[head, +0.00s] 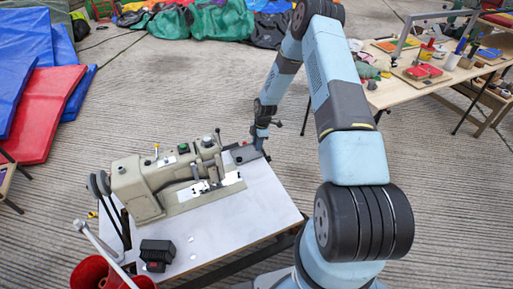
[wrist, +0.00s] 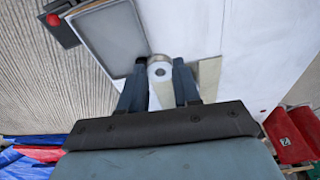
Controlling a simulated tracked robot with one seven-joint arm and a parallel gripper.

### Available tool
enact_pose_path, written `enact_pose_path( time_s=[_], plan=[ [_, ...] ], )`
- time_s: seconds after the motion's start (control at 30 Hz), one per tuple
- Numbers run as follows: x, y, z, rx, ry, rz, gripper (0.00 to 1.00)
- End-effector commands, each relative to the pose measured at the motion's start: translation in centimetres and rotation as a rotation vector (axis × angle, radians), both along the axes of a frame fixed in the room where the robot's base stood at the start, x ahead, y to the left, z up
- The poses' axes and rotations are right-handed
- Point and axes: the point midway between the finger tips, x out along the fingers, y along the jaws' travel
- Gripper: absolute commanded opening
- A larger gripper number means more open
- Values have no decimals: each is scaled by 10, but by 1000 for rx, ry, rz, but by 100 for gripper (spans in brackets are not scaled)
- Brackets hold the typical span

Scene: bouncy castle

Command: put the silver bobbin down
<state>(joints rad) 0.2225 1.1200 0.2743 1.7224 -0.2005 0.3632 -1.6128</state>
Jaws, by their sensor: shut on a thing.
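My gripper (wrist: 159,76) is shut on the silver bobbin (wrist: 160,70), which shows end-on as a pale ring with a dark centre between the two fingers. In the head view my gripper (head: 260,146) is at the far right corner of the white table (head: 250,212), beside the end of the beige sewing machine (head: 160,183). The bobbin is too small or hidden to make out there. A grey flat tray (wrist: 112,36) lies just left of the fingers in the wrist view. I cannot tell whether the bobbin touches the surface below.
A black and red box (head: 157,252) sits at the table's front left, near red spools (head: 92,272). The table's right part is clear. A cluttered wooden workbench (head: 405,92) stands at the back right. Blue and red mats (head: 50,105) lie at the left.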

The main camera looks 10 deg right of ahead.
Motion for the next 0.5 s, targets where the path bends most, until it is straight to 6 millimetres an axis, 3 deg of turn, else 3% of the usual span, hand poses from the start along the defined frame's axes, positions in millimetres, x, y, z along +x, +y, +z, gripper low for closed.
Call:
enact_pose_path(
  time_s=[0.2,0.5],
  plan=[
    [43,-9,-21,-1,-2,-3,12],
    [77,-16,-63,0,0,-3,12]
  ],
)
